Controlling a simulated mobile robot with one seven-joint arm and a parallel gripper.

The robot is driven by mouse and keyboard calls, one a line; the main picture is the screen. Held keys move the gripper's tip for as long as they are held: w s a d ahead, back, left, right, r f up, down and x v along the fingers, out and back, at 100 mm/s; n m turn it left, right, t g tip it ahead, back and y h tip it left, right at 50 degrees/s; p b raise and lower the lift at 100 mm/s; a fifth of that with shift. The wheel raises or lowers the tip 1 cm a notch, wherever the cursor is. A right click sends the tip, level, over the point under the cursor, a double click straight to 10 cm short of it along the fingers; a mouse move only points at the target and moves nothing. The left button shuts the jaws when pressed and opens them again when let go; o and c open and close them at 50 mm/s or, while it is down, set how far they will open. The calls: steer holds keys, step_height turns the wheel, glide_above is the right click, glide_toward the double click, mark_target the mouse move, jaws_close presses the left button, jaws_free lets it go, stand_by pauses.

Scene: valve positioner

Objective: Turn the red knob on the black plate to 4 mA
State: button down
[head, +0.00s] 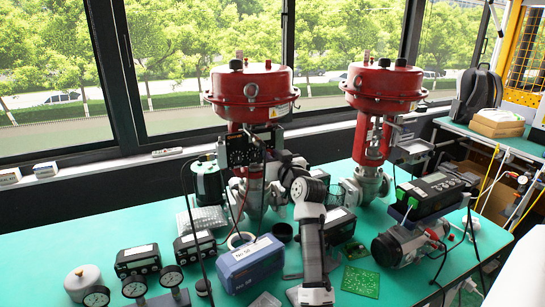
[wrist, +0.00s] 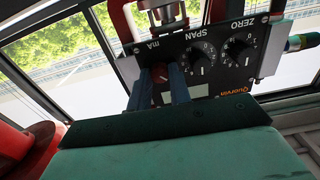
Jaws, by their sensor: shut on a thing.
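The black plate (wrist: 215,75) shows upside down in the wrist view, with white lettering for ZERO, SPAN and mA. The red knob (wrist: 161,74) sits at the mA marking, and only a little of it shows between the fingers. My gripper (wrist: 163,80) is shut on the red knob, with one blue-grey finger on each side. The knob's pointer and the scale around it are too hidden to read. In the head view the black plate (head: 238,151) stands in front of the left red valve actuator, and my arm reaches it from the front.
Two black knobs, SPAN (wrist: 200,52) and ZERO (wrist: 238,50), sit beside the red knob. The left valve actuator (head: 252,92) rises behind the plate. A blue case (head: 250,263), gauges (head: 134,287) and black instruments (head: 138,260) crowd the green bench around my arm.

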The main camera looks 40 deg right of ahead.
steer(key=shift+m+p, duration=1.25)
steer(key=shift+m, duration=2.95)
steer(key=shift+f, duration=0.1)
steer(key=c, duration=1.3)
jaws_free()
